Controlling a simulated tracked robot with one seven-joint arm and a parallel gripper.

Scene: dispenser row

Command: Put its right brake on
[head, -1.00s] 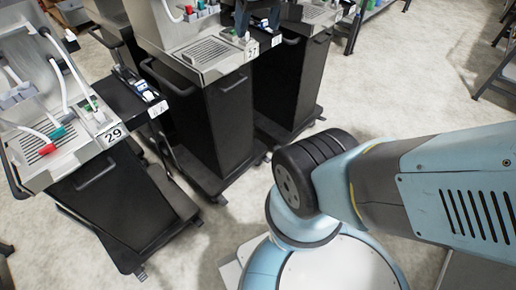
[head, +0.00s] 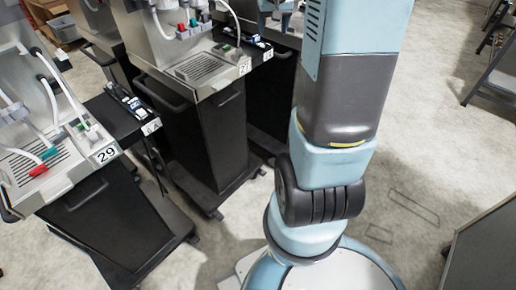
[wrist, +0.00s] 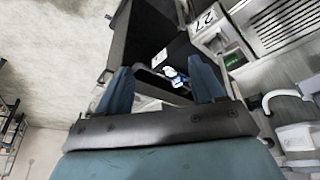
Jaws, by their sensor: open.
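My gripper (wrist: 162,86) shows in the wrist view with its two blue fingers spread apart and nothing held between them. Beyond the fingers is a dark cart side shelf with a small blue-and-white item (wrist: 175,78). In the head view the dispenser cart marked 27 (head: 215,130) stands in the middle, and the cart marked 29 (head: 100,225) stands at the left. Small dark casters show at the foot of cart 27 (head: 215,213) and of cart 29 (head: 191,238). Any brake levers on them are too small to make out.
My arm rises through the middle of the head view and hides part of the row behind. Another black cart stands close to the right of cart 27. A grey cabinet edge (head: 485,250) is at lower right. Pale floor is open between it and the carts.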

